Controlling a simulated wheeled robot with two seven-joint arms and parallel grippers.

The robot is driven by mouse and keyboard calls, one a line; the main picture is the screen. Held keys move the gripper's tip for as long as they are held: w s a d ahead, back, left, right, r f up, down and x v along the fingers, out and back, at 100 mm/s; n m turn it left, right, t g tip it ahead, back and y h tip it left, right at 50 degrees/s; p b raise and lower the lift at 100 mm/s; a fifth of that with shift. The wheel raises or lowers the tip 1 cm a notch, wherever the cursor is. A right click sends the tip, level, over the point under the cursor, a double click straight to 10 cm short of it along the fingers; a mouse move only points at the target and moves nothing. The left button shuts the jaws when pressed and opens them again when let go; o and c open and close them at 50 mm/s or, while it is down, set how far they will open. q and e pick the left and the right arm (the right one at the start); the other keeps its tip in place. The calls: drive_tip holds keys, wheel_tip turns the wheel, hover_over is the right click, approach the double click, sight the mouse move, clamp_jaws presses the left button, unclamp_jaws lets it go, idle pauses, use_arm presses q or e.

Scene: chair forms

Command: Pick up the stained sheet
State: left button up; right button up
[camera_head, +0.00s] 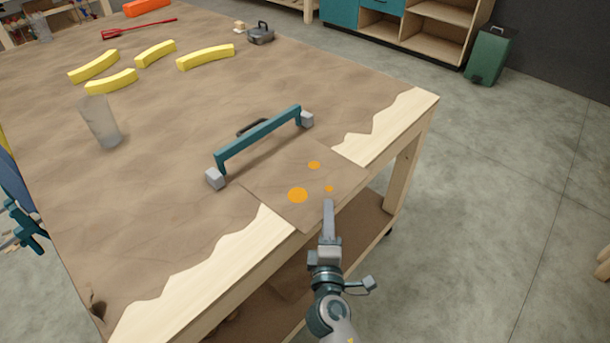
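The stained sheet (270,180) is a brown, roughly square piece with several orange spots. It lies flat at the near right edge of the workbench, and its front edge reaches the bench edge. My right gripper (328,206) is at the sheet's front edge, its fingers pointing away over the sheet beside the smallest orange spot. The fingers show edge-on as one narrow grey shape. I cannot tell whether they are apart, or whether they touch the sheet.
A teal bar with grey end blocks (258,139) stands just behind the sheet.

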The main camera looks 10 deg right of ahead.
drive_tip(key=shift+w+f, duration=0.1)
drive_tip(key=c, duration=0.5)
clamp_jaws()
use_arm(q)
drive_tip(key=shift+w+r+p, duration=0.45)
drive_tip(key=shift+r+p, duration=0.2)
use_arm(e)
drive_tip(key=w+d+r, duration=0.1)
drive_tip(key=d+r, duration=1)
drive_tip(key=shift+w+d, duration=0.15)
drive_tip(key=shift+d, duration=0.25)
use_arm(q)
drive_tip(key=shift+d, duration=0.1)
